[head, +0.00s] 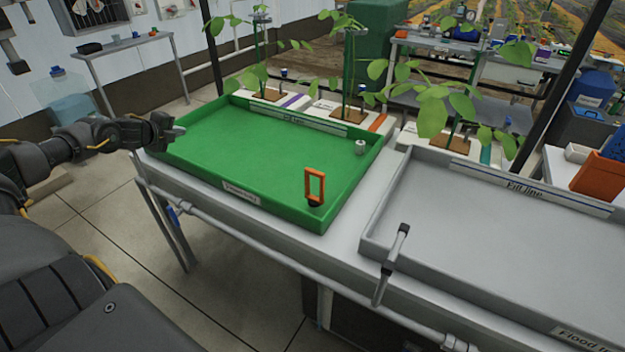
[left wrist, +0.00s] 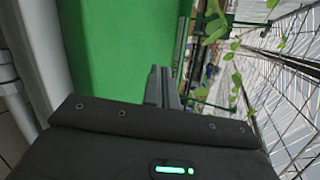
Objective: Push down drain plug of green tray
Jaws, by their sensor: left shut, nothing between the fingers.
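The green tray (head: 250,158) lies on the bench in the middle of the head view. The drain plug (head: 315,187), with an upright orange loop handle and a dark base, stands in the tray's near right corner. My left gripper (head: 180,131) is shut and empty at the tray's left end, far from the plug. In the left wrist view its fingers (left wrist: 158,87) show against the green tray (left wrist: 120,45); the plug is not in that view. My right gripper is not in view.
A small white fitting (head: 360,147) stands in the tray's far right corner. A grey tray (head: 480,215) is to the right, with a grey lever-like handle (head: 392,262) at its near left edge. Potted plants (head: 345,60) stand behind the green tray. A pipe (head: 300,265) runs along the bench front.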

